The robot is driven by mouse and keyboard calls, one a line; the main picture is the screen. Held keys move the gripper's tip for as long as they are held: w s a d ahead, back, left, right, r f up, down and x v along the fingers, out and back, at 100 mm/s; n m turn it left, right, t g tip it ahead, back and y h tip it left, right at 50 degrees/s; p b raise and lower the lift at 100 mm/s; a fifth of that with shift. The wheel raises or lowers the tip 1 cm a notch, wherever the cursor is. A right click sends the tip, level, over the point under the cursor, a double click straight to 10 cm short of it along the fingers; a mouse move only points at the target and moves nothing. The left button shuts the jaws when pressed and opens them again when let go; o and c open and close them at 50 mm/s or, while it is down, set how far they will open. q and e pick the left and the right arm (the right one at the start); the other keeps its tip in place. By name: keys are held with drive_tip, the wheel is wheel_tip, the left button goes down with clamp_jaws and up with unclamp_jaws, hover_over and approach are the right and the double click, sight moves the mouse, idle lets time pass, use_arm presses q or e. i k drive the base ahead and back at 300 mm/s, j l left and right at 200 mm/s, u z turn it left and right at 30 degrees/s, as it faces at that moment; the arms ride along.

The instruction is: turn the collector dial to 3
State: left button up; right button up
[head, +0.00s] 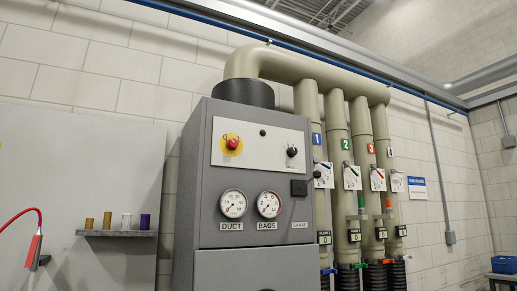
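The collector cabinet (190,200) is grey and stands at the centre of the head view. Its pale upper panel carries a small black knob (292,152) at the right; its pointer setting and any numbers around it are too small to read. I cannot tell for certain which of these is the collector dial. Neither of my grippers shows in the head view.
A red button (232,144) on yellow and two gauges, DUCT (233,204) and BAGS (269,204), are on the cabinet. Numbered pipes (337,130) with gates stand to its right. A shelf (117,233) with several small cylinders and a red hose tool (34,249) are at left.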

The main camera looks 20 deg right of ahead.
sight(291, 152)
drive_tip(key=i+l, duration=0.85)
drive_tip(key=l+z, duration=0.05)
drive_tip(key=l, duration=0.05)
